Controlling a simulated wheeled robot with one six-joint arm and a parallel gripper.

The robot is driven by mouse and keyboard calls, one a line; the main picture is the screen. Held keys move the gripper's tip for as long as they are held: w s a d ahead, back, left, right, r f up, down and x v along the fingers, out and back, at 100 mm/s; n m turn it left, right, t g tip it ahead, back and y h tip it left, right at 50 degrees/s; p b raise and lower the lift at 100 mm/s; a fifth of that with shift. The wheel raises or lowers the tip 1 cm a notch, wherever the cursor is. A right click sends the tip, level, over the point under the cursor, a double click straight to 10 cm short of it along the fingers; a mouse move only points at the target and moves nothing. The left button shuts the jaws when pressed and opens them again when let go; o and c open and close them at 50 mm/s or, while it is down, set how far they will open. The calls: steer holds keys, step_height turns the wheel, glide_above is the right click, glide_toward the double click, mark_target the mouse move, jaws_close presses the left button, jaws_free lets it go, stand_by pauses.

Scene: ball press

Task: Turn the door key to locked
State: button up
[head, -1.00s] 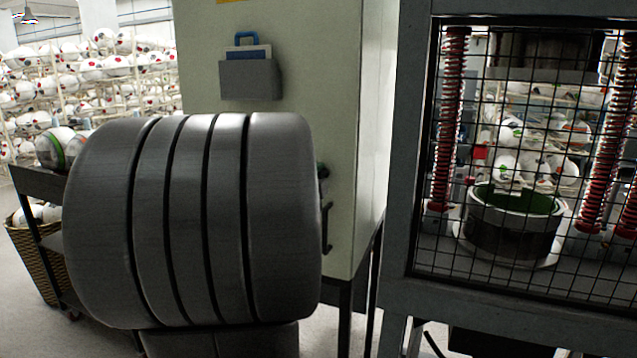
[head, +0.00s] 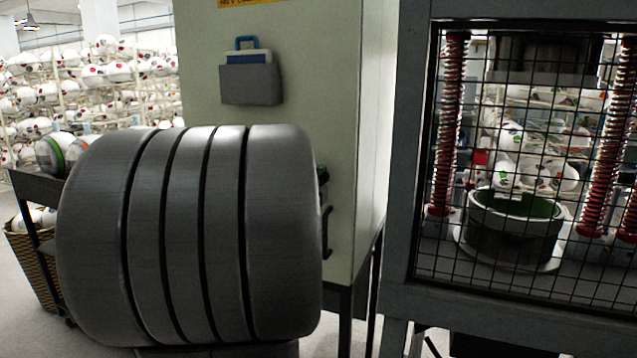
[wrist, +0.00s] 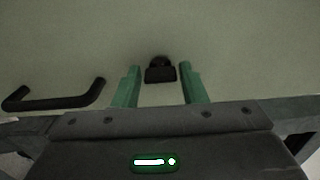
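The black key (wrist: 160,75) sits in a round dark lock on the pale door in the wrist view. Its flat bow faces my gripper. My gripper (wrist: 160,69) is open, with one green finger on each side of the key and a gap on both sides. I cannot tell how deep the key is between the fingertips. My gripper is hidden there.
A black door handle (wrist: 55,101) lies left of the key; it also shows in the head view (head: 327,232). A grey holder (head: 250,86) hangs on the cabinet. A caged press (head: 515,225) stands at right. Ball racks (head: 85,80) and a wicker basket (head: 35,265) are at left.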

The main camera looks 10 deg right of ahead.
steer(key=shift+o, duration=1.1)
steer(key=v, duration=1.3)
steer(key=shift+s+a, duration=0.25)
steer(key=shift+s, duration=0.05)
steer(key=x, duration=1.4)
steer(key=shift+s, duration=0.1)
